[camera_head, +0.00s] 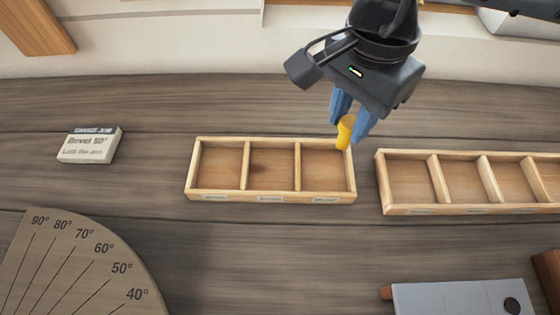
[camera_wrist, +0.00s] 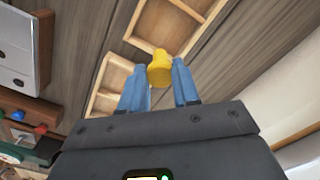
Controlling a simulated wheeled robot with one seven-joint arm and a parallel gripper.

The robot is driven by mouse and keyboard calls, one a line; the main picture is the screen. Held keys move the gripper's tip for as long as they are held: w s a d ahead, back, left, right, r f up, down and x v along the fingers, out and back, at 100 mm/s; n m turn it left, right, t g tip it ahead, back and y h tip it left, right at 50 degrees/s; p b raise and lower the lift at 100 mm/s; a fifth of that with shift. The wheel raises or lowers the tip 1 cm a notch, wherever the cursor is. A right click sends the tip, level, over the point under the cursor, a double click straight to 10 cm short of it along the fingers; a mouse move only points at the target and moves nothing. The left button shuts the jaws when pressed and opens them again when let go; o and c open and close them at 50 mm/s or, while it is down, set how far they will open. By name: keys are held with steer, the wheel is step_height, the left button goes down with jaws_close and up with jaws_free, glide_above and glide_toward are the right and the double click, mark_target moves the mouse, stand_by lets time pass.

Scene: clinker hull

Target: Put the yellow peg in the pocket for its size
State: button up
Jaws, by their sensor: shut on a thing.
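The yellow peg (camera_head: 345,132) is held between the blue fingers of my gripper (camera_head: 350,122). It hangs slightly tilted above the back right corner of the three-pocket wooden tray (camera_head: 272,144). In the wrist view the peg (camera_wrist: 160,68) sticks out beyond the fingertips of my gripper (camera_wrist: 160,88). The tray's pockets look empty, with small labels on the front edge too small to read. A second wooden tray (camera_head: 395,209) with several pockets stands to the right and runs out of the picture.
A wooden angle gauge (camera_head: 75,265) lies front left. A grey box-like thing (camera_head: 455,298) lies front right. The plank surface between them is clear.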

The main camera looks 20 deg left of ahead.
steer(key=shift+f+b, duration=0.3)
steer(key=shift+f, duration=1.6)
steer(key=o, duration=1.1)
steer(key=shift+r, duration=0.15)
step_height(320, 180, up, 7)
steer(key=shift+r+b, duration=0.15)
steer(key=shift+b, duration=0.65)
steer(key=shift+r, duration=0.15)
steer(key=shift+s, duration=0.1)
